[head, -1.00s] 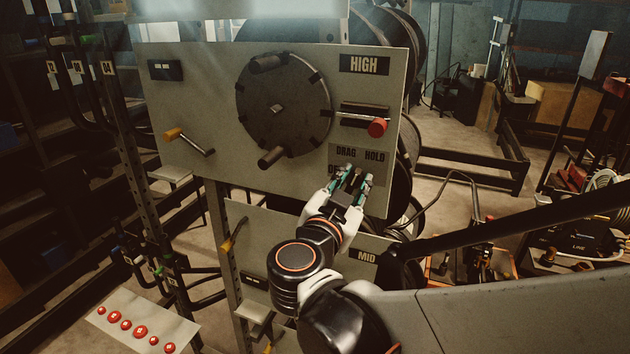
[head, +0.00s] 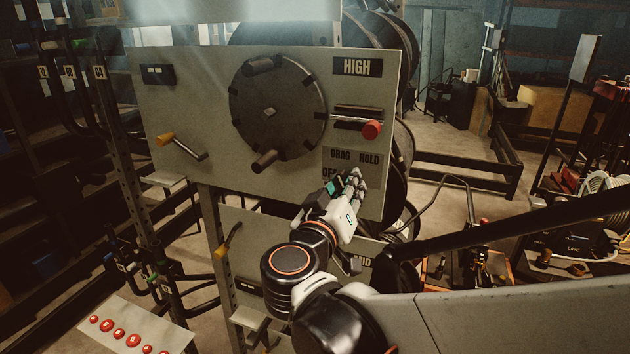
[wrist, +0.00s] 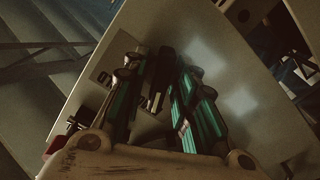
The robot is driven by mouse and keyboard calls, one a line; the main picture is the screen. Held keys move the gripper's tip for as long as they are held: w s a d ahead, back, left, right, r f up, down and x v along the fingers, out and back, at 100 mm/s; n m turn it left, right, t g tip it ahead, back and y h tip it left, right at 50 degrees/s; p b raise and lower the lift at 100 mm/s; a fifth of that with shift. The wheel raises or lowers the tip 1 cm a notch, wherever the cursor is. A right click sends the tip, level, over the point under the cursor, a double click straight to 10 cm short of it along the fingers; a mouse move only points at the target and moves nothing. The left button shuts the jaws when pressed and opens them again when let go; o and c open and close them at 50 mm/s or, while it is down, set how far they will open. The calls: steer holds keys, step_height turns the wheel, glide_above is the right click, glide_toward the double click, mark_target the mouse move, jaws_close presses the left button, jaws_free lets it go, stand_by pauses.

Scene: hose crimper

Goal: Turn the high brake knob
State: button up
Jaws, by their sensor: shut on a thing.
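The HIGH panel (head: 190,110) is a grey upright plate with a HIGH label (head: 357,67) at its upper right. A plate marked DRAG, HOLD and OFF (head: 368,158) sits at its lower right. My gripper (head: 347,184) is at the lower part of that plate. In the wrist view its green-padded fingers (wrist: 160,80) are shut around a small dark piece (wrist: 163,68) in front of the panel, which fits the high brake knob. The knob is hidden behind the fingers in the head view.
A round black crank disc (head: 265,118) with handles is left of the plate. The MID panel (head: 240,213) lies below. A dark reel (head: 398,165) stands behind.

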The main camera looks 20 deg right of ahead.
steer(key=shift+n, duration=0.4)
steer(key=o, duration=0.8)
steer(key=shift+c, duration=0.2)
steer(key=v, duration=1.2)
steer(key=shift+f, duration=0.15)
steer(key=s+d+f+g+y+b, duration=0.2)
steer(key=f+b, duration=0.4)
steer(key=f, duration=0.4)
steer(key=s+d+f+g+y+b, duration=0.2)
steer(key=f+y+b, duration=0.3)
steer(key=f, duration=0.6)
steer(key=s+d+f+n+g+y+b, duration=0.1)
steer(key=s+d+f+g+y+b, duration=0.1)
steer(key=f+b, duration=0.5)
step_height(320, 180, down, 4)
steer(key=shift+d+f+g+y+b, duration=0.1)
steer(key=shift+d+g+y+b, duration=0.25)
steer(key=shift+g+y, duration=0.4)
